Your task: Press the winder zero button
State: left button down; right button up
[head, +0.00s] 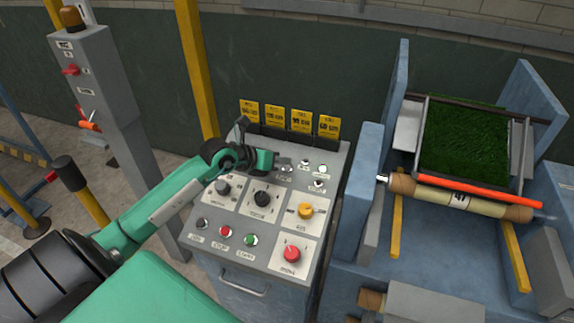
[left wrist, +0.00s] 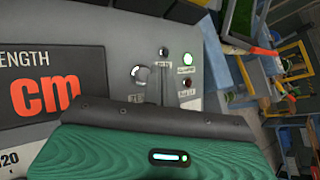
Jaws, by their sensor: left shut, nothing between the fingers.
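The sloped grey control panel (head: 215,249) stands in front of me in the head view. Small buttons sit at its upper right, including a green-lit one (head: 323,169). My left gripper (head: 288,166) is shut and empty over this upper part. In the left wrist view, its fingers (left wrist: 160,82) point among the small buttons, beside a pale round one (left wrist: 141,74) that they partly cover. The green-lit one shows farther right (left wrist: 187,59). I cannot tell whether the fingertips touch anything.
A display reading "cm" (left wrist: 50,97) lies left of the fingers. Knobs, a yellow knob (head: 305,210) and a red button (head: 292,254) fill the lower panel. Yellow tags (head: 275,116) stand behind it. A blue machine frame (head: 366,185) with a turf roll stands right; a grey post (head: 105,85) stands left.

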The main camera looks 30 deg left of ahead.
pick_arm(q)
jog(key=r+p, duration=0.1)
jog(key=s+r+p, duration=0.1)
jog(key=r, duration=0.1)
jog(key=r+p, duration=0.1)
jog(key=shift+s+d+r, duration=0.15)
jog(key=shift+s+r, duration=0.05)
jog(key=shift+s, duration=0.1)
jog(key=shift+d, duration=0.1)
dwell(0.5)
